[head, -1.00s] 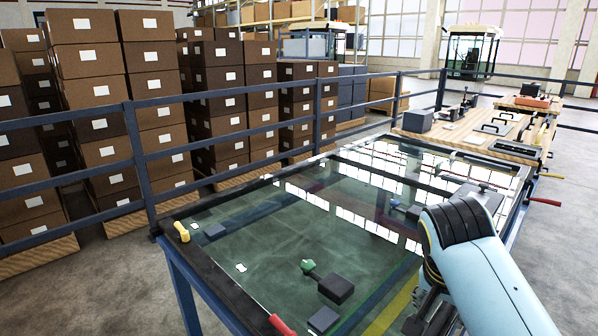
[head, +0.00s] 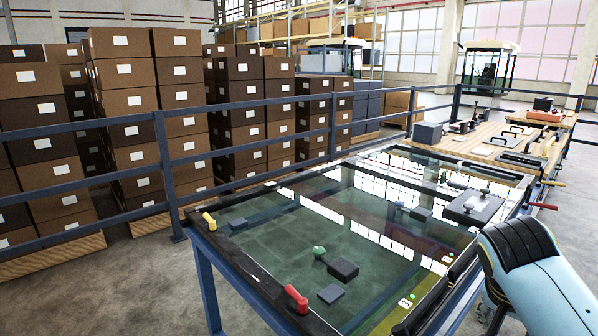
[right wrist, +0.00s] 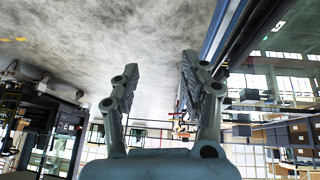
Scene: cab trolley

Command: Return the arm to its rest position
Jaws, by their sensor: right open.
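My right arm (head: 535,275) comes in at the lower right of the head view, beside the near right edge of the glass-topped trolley (head: 330,225). Its gripper is mostly hidden behind the arm or cut off there. In the right wrist view my right gripper (right wrist: 155,85) shows two fingers spread apart with nothing between them. Grey concrete floor lies beyond the fingers, and a dark edge runs along the right of that view. My left gripper is in neither view.
On the glass lie a green-knobbed dark block (head: 342,269), a dark flat block (head: 331,293) and a grey block (head: 472,207). Yellow (head: 210,221) and red (head: 296,299) handles sit at the edge. A wooden bench (head: 480,145) stands behind. Railings (head: 165,160) and stacked boxes (head: 125,100) stand left.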

